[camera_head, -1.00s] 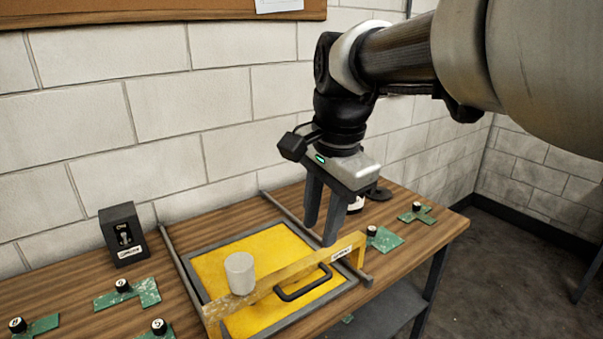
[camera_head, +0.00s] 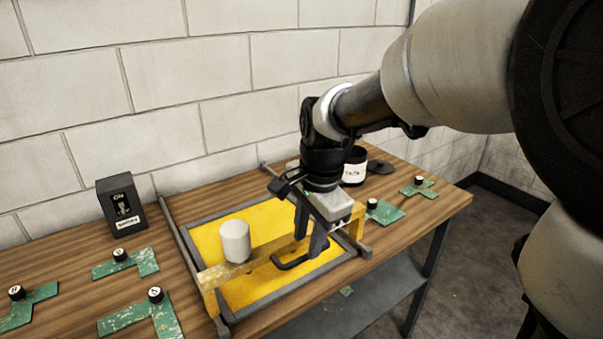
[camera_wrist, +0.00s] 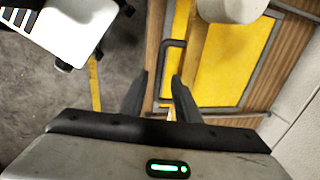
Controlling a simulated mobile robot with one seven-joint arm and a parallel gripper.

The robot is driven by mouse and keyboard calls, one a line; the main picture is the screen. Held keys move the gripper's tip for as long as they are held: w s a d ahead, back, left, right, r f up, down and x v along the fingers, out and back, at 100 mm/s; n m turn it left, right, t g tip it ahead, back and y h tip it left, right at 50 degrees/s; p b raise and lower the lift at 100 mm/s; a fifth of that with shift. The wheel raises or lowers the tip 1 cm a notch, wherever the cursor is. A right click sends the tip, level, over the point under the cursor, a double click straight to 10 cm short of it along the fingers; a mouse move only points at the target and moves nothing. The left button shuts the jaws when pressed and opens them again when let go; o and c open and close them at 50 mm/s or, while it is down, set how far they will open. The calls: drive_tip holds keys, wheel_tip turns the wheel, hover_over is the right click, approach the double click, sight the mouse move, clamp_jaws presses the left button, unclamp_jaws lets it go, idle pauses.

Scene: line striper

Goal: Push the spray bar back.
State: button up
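The spray bar (camera_head: 222,273) is a yellow beam spanning a framed yellow panel (camera_head: 265,215), with a white cylinder (camera_head: 235,243) on its left part and a black handle (camera_head: 291,264) on its front. My gripper (camera_head: 309,248) is low over the bar's right half, beside the handle. Contact cannot be told. In the wrist view the fingertips (camera_wrist: 158,78) are apart near the handle (camera_wrist: 165,62). The gripper hides part of the bar.
Rails (camera_head: 188,255) flank the panel. A black switch box (camera_head: 121,209) stands at the left near the wall. Green stencil pieces (camera_head: 126,263) with black knobs lie on both sides of the wooden table. A labelled black can (camera_head: 354,168) stands behind the gripper.

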sight(305, 255)
drive_tip(key=shift+w+a+f, duration=0.1)
drive_tip(key=shift+w+f, duration=0.05)
drive_tip(key=shift+f, duration=0.75)
drive_tip(key=shift+w+a+f, duration=0.1)
drive_tip(key=shift+f, duration=0.75)
clamp_jaws()
